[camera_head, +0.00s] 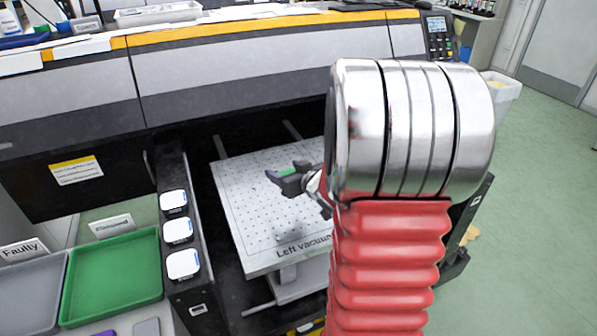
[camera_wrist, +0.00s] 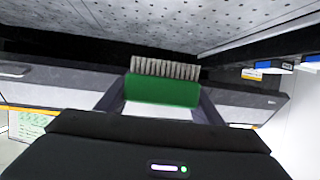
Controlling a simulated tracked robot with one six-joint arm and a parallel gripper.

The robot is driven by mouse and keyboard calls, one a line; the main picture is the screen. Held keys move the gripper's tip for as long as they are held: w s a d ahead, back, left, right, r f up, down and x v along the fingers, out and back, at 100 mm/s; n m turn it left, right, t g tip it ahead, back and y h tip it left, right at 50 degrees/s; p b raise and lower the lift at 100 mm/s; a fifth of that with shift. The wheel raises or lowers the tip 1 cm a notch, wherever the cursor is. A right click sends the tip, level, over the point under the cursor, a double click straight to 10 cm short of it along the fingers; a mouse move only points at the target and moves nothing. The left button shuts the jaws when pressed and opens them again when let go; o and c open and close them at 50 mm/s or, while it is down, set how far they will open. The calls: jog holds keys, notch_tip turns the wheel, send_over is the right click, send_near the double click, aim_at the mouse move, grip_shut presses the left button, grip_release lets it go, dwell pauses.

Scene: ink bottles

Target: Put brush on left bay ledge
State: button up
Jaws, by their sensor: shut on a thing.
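The brush, with a green body and grey bristles, is in the wrist view (camera_wrist: 162,90), held between the two jaws of my gripper (camera_wrist: 162,98). In the head view my gripper (camera_head: 286,170) is over the perforated white plate labelled "Left vacuum" (camera_head: 250,205), and a small green part of the brush (camera_head: 289,172) shows between its fingers. The bristles are hidden there. A narrow dark ledge (camera_head: 183,206) left of the plate carries three white, blue-edged blocks. I cannot tell whether it is the left bay ledge.
A green tray (camera_head: 115,275) and a grey tray marked "Faulty" (camera_head: 30,295) are at the lower left. The large printer body (camera_head: 260,60) spans the back. My red and metal arm covers the plate's right side. Open green floor (camera_head: 545,200) is at the right.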

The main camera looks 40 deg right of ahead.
jog(key=w+a, duration=0.3)
jog(key=a, duration=0.6)
jog(key=w+a+f+n+y, duration=0.1)
jog(key=w+a, duration=0.2)
jog(key=a, duration=0.7)
jog(key=w+a+f+n+y, duration=0.1)
jog(key=w+a, duration=0.2)
jog(key=a, duration=0.6)
jog(key=shift+a, duration=0.3)
jog(key=shift+s, duration=0.1)
